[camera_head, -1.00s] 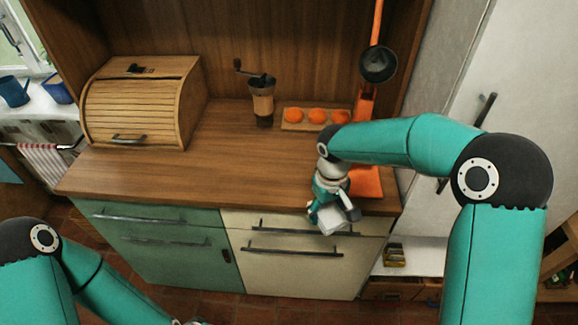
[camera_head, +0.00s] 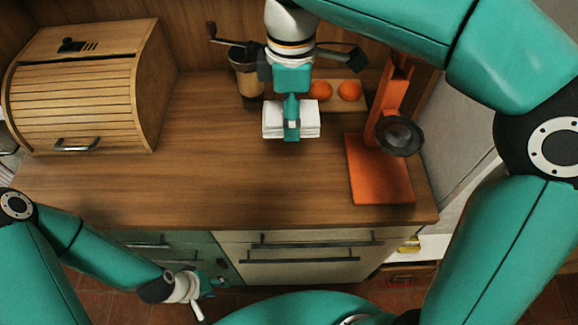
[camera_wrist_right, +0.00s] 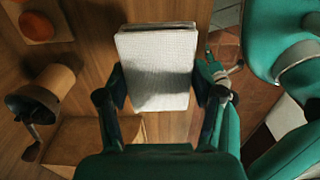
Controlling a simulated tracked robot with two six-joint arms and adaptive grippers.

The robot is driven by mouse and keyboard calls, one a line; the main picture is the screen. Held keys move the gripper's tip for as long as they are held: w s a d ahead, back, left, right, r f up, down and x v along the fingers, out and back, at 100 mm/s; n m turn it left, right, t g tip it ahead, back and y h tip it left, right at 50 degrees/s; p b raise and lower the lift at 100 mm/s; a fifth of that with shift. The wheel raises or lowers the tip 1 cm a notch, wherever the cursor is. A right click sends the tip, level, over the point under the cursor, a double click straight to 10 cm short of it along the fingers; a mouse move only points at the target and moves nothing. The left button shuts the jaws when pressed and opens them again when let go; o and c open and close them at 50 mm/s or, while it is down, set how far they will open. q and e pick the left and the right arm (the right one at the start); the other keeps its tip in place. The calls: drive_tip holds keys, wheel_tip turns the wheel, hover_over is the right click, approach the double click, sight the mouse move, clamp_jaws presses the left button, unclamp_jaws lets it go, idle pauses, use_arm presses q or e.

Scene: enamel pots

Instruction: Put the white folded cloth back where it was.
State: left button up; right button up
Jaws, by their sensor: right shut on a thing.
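The white folded cloth (camera_head: 309,117) is in my right gripper (camera_head: 291,128) over the back middle of the wooden counter, in front of the coffee grinder and the oranges in the head view. The fingers are shut on it. It also shows in the right wrist view (camera_wrist_right: 158,68), flat between the two fingers. I cannot tell whether its underside touches the counter. My left gripper (camera_head: 194,300) is low, in front of the cabinet; its fingers are too small and partly cut off to tell whether they are open.
A roll-top bread box (camera_head: 75,95) stands at the left of the counter (camera_head: 190,170). The coffee grinder (camera_head: 247,78) and a board with oranges (camera_head: 349,91) are behind the cloth. An orange stand (camera_head: 380,175) with a dark ladle (camera_head: 399,136) is at the right. The counter's front middle is clear.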

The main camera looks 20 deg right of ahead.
sight(291, 180)
wheel_tip(291, 180, down, 19)
drive_tip(key=shift+s+d+r+b, duration=0.1)
drive_tip(key=shift+s+r+b, duration=0.05)
drive_tip(key=shift+b, duration=0.55)
drive_tip(key=o, duration=1.1)
wheel_tip(291, 180, up, 12)
drive_tip(key=shift+p, duration=0.4)
